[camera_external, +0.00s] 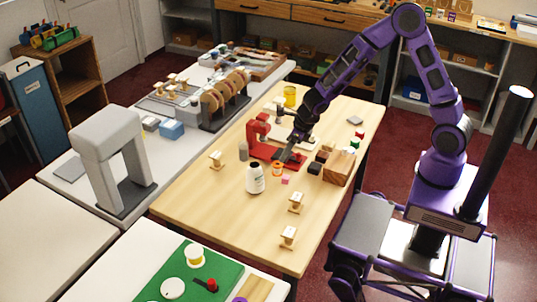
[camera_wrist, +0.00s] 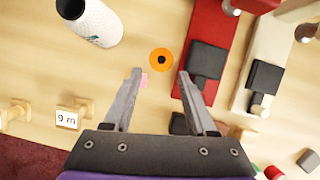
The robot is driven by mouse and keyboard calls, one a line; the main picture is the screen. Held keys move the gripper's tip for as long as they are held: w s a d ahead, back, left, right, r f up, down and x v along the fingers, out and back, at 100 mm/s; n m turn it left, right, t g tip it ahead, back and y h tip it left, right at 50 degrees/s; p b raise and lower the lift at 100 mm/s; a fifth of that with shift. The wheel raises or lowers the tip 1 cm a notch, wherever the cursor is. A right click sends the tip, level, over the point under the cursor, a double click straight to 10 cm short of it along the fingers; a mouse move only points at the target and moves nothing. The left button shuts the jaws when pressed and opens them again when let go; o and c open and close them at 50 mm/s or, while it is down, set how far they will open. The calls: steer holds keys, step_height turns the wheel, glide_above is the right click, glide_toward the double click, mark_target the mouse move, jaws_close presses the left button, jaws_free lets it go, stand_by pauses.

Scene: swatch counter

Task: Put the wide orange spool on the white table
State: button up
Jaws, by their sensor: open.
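The orange spool (camera_external: 277,169) stands on the wooden table, close to a white bottle-like object. In the wrist view it shows from above as an orange disc (camera_wrist: 154,57) with a dark centre hole. My gripper (camera_external: 285,158) is low over the table beside it. In the wrist view my gripper (camera_wrist: 159,76) is open, with the spool just beyond and between its fingertips, and nothing is held. White tabletops lie at the left (camera_external: 45,225) and at the bottom (camera_external: 105,280); I cannot tell which is meant.
The white bottle-like object (camera_external: 255,180) stands left of the spool, and a red stand (camera_external: 262,148) is behind it. A pink block (camera_external: 285,181), dark blocks (camera_external: 314,168) and a wooden box (camera_external: 339,168) are close by. A green mat (camera_external: 222,278) covers part of the bottom table.

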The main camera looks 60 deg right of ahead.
mark_target(279, 164)
steer(key=b+x, duration=0.2)
steer(key=x, duration=0.5)
steer(key=shift+w+f+b, duration=0.15)
steer(key=shift+f+b, duration=0.1)
steer(key=shift+b, duration=0.05)
steer(key=shift+c, duration=0.2)
jaws_close()
